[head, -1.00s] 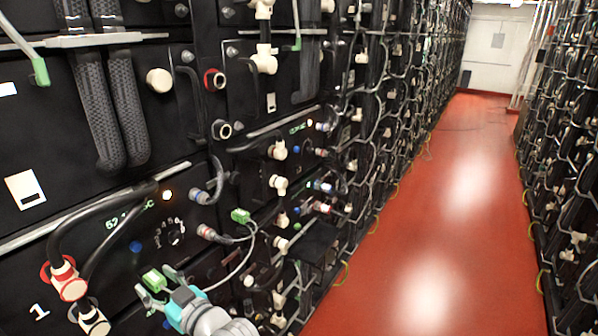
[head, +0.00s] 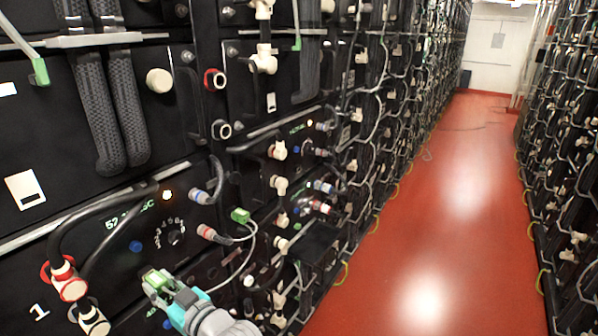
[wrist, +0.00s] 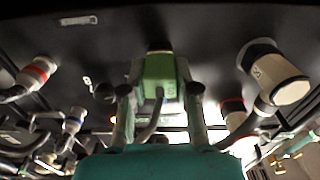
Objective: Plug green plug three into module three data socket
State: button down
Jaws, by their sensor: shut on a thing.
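My gripper (head: 160,282) is shut on a green plug (head: 152,277) at the front of the lower-left black module. In the wrist view the same plug (wrist: 159,76) sits between my two fingers, with a dark cable running from its near end. Its far end is at the dark panel; I cannot tell whether it is seated in a socket, and any socket there is hidden behind it. A second green plug (head: 240,215) with a pale cable is at the neighbouring module to the right.
Red and white connectors (head: 68,282) with thick black cables stand out at the lower left. A dial (head: 174,237) and grey connectors (head: 203,196) are above my gripper. Another green plug (head: 40,72) is at the upper left. The red aisle floor (head: 430,230) is clear.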

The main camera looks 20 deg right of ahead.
jog(key=shift+v, duration=1.1)
dwell(0.4)
jog(key=shift+v, duration=2.5)
jog(key=shift+r, duration=0.1)
jog(key=w+d+f+m+t+h, duration=0.1)
jog(key=w+d+f+m+h, duration=0.2)
jog(key=d+f, duration=0.6)
jog(key=w+d+f+m+t+h, duration=0.2)
jog(key=w+d+f+h, duration=0.5)
jog(key=d, duration=0.7)
jog(key=shift+w+d+f+m, duration=0.2)
jog(key=shift+w+f+m, duration=0.2)
jog(key=shift+f+m, duration=0.55)
